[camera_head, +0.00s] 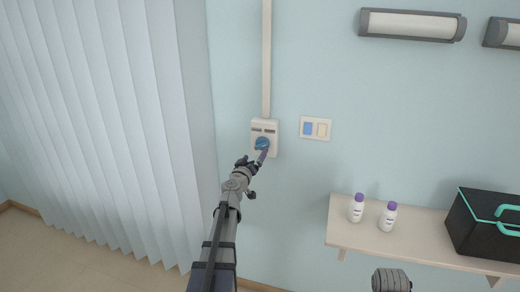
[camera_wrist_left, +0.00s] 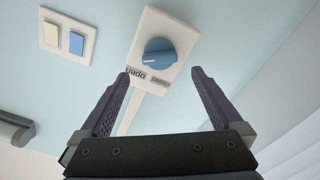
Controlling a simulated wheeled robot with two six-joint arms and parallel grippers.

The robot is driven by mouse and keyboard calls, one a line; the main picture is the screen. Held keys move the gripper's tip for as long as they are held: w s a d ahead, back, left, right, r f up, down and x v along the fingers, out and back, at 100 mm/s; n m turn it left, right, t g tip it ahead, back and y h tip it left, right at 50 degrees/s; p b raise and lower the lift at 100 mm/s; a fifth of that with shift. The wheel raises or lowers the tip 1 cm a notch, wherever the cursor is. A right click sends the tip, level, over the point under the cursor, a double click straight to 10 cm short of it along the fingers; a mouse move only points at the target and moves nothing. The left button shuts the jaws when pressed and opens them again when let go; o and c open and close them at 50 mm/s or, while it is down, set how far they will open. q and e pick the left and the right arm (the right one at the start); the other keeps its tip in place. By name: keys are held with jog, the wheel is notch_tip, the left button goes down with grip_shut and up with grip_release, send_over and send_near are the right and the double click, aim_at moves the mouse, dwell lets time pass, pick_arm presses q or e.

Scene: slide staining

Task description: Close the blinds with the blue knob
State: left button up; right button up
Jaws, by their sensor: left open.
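The blue knob (camera_head: 262,143) is a round dial on a white wall box (camera_head: 271,127), at the foot of a vertical conduit. In the left wrist view the knob (camera_wrist_left: 157,52) has a white pointer mark, and two small labels sit beside it on the box (camera_wrist_left: 158,20). My left gripper (camera_head: 253,159) is just below the knob in the head view. In the left wrist view its two fingers (camera_wrist_left: 161,73) are spread wide and empty, with the knob beyond the gap between their tips. The white vertical blinds (camera_head: 110,110) hang at the left, their slats side by side.
A switch plate (camera_head: 316,128) with a blue and a cream rocker is right of the box. A shelf (camera_head: 380,241) at the lower right holds two purple-capped bottles (camera_head: 357,208) and a black case (camera_head: 480,228). Wall lamps (camera_head: 411,24) are above. The wall between is clear.

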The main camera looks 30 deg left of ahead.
aim_at(260, 147)
pick_arm(q)
jog(key=x, duration=0.7)
jog(key=shift+s+d, duration=0.1)
jog(key=c, duration=1.3)
